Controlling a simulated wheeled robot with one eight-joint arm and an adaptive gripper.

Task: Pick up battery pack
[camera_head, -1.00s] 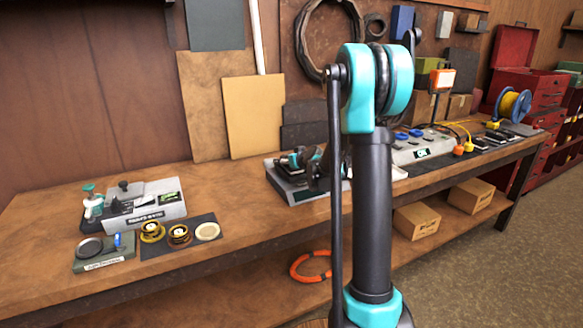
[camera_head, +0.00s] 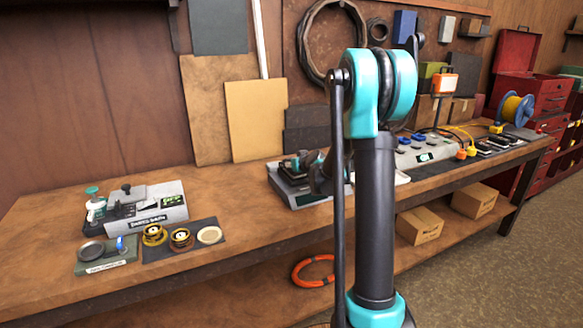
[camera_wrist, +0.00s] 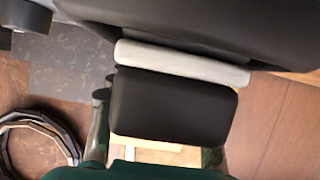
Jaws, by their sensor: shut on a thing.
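In the head view my gripper (camera_head: 308,163) is low over a grey device (camera_head: 300,197) on the bench, partly hidden behind my own arm. It is shut on the battery pack. In the wrist view a black block (camera_wrist: 172,105) with rounded corners fills the middle, with a light grey strip along its upper edge. I take it to be the battery pack, but the close view leaves this unsure. Large dark shapes at the top and a dark green edge at the bottom crop the view. The fingertips and their contact cannot be made out there.
A grey unit with a small screen (camera_head: 163,205) stands at the bench's left, with round brass parts on a dark mat (camera_head: 213,247) before it. A charger strip (camera_head: 425,155) and cables lie to the right. Upright panels (camera_head: 255,118) lean on the wall behind.

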